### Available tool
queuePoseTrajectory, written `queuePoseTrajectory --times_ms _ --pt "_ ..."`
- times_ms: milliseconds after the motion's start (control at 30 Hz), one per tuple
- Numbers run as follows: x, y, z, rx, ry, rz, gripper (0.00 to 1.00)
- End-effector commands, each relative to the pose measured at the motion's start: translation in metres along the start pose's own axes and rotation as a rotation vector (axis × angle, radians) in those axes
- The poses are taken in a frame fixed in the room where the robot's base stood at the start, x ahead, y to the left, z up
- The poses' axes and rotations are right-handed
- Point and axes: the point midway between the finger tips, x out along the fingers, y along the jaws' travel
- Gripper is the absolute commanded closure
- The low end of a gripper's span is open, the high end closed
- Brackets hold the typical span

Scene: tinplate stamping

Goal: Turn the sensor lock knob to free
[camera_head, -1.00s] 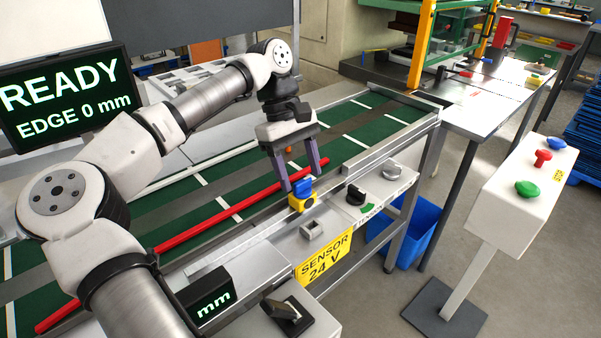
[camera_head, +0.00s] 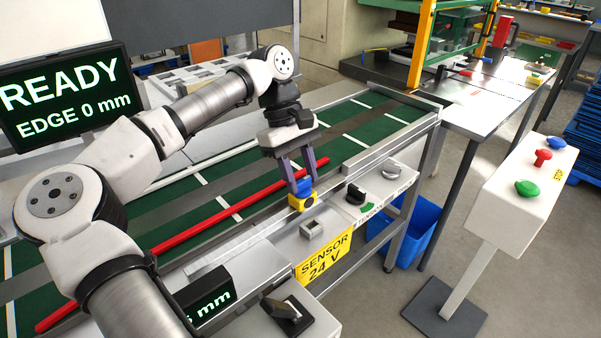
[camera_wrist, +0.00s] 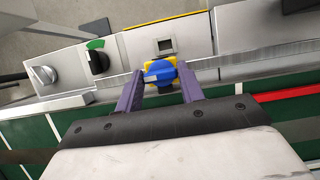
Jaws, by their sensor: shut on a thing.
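The sensor lock knob (camera_head: 303,187) is a blue bar-shaped knob on a yellow sensor block (camera_head: 303,204) at the conveyor's near rail. In the wrist view the knob (camera_wrist: 160,71) lies roughly crosswise, slightly tilted, with the yellow block (camera_wrist: 153,61) partly showing around it. My gripper (camera_head: 302,182) reaches down to it from above, with its purple fingers on either side of the knob. In the wrist view my gripper (camera_wrist: 161,74) is shut on the knob's two ends. The exact finger contact is small in both views.
A black knob (camera_head: 355,194) with a green arc and a grey knob (camera_head: 392,171) sit to the right on the rail. A yellow SENSOR 24 V label (camera_head: 324,258) is in front. A red bar (camera_head: 245,202) lies across the green belt (camera_head: 215,181). A button pedestal (camera_head: 520,200) stands at right.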

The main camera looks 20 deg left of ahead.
Motion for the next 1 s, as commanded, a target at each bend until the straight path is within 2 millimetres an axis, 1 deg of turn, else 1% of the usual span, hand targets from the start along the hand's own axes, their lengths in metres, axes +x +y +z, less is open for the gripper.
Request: queuePoseTrajectory --times_ms 167,367,1000 --pt "0.0008 -0.0008 -0.0007 -0.054 -0.001 0.025 0.85" --pt "0.0017 -0.0018 -0.001 -0.181 -0.002 0.077 0.85" --pt "0.0036 -0.005 0.0001 -0.736 0.001 0.309 0.85"
